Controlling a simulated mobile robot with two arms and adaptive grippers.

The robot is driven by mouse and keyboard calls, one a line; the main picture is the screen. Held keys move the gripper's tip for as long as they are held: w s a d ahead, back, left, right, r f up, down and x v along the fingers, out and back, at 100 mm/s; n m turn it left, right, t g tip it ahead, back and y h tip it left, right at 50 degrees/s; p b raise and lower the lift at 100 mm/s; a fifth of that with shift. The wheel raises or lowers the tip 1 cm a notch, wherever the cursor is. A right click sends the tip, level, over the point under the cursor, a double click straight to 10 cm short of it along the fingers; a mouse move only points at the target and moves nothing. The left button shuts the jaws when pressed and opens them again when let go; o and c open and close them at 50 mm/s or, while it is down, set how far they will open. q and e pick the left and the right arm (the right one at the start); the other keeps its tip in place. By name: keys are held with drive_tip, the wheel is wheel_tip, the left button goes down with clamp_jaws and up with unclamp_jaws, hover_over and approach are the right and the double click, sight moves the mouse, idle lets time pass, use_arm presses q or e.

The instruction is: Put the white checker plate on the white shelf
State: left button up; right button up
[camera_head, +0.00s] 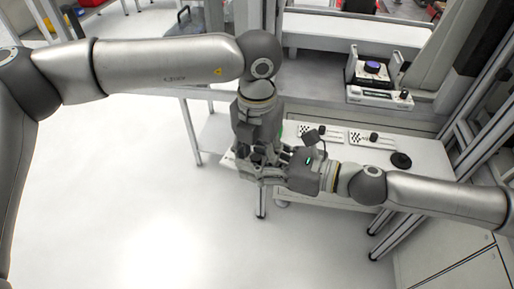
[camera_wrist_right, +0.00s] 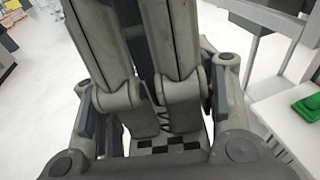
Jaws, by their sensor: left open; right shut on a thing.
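A plate with a black-and-white checker pattern (camera_wrist_right: 168,146) shows in the right wrist view, low between the gripper parts; most of it is hidden. My right gripper (camera_head: 262,172) is shut on this plate, coming in from the right in the head view. My left gripper (camera_head: 250,150) points down at the same spot and is open, its fingers close to the right gripper. The grippers hide the held plate in the head view. The white shelf (camera_head: 345,178) lies to the right, partly under my right arm.
A device with a purple top (camera_head: 372,68) stands behind. A green object (camera_wrist_right: 306,106) shows at right in the wrist view. Floor at left is clear.

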use_arm(q)
drive_tip(key=shift+c, duration=0.5)
clamp_jaws()
use_arm(e)
drive_tip(key=o, duration=1.2)
drive_tip(key=shift+c, duration=0.2)
